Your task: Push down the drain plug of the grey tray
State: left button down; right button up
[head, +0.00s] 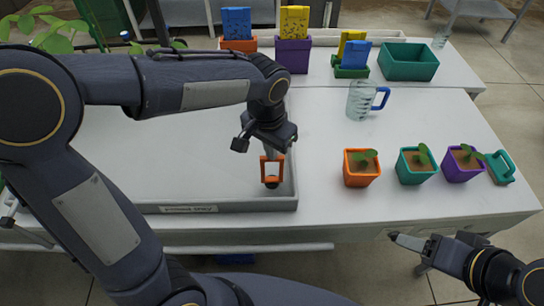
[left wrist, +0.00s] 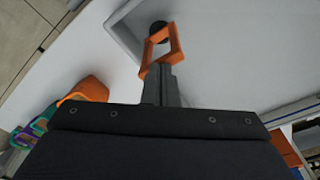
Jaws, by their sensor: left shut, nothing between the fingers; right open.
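The grey tray (head: 245,205) lies on the left half of the white bench, with a label on its front wall. The drain plug (head: 272,169) is an orange square loop handle over a dark round base, near the tray's front right corner. In the left wrist view the loop (left wrist: 177,45) stands beyond the fingertips, with the dark base (left wrist: 158,30) behind it. My left gripper (head: 269,154) is shut and empty, pointing down at the top of the loop; I cannot tell whether they touch. My right gripper (head: 412,243) is open, off the bench's front edge.
Orange (head: 361,168), teal (head: 415,166) and purple (head: 462,164) pots with seedlings stand right of the tray. A clear jug (head: 363,101) with a blue handle stands behind them. A teal bin (head: 408,62) and coloured packets in pots stand at the back.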

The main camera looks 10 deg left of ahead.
pick_arm(q)
notch_tip(320, 180, down, 4)
jog(key=shift+r+b, duration=0.25)
jog(key=shift+b, duration=0.9)
jog(key=shift+s+a+f, duration=0.1)
jog(key=shift+s+f, duration=0.25)
jog(key=shift+f, duration=0.1)
jog(key=shift+b, duration=0.3)
jog(key=shift+s, duration=0.1)
jog(key=shift+s+a+r+p, duration=0.2)
jog(key=shift+s+a, duration=0.1)
jog(key=shift+s, duration=0.25)
jog(key=shift+s+a+r+p, duration=0.15)
jog(key=shift+s+a, duration=0.15)
jog(key=shift+s, duration=0.2)
jog(key=shift+w+r, duration=0.1)
jog(key=shift+r, duration=0.2)
notch_tip(320, 180, up, 7)
send_over(262, 166)
jog(key=s, duration=0.3)
jog(key=shift+w+d+r+p, duration=0.1)
jog(key=shift+w+p, duration=0.1)
jog(key=shift+p, duration=0.25)
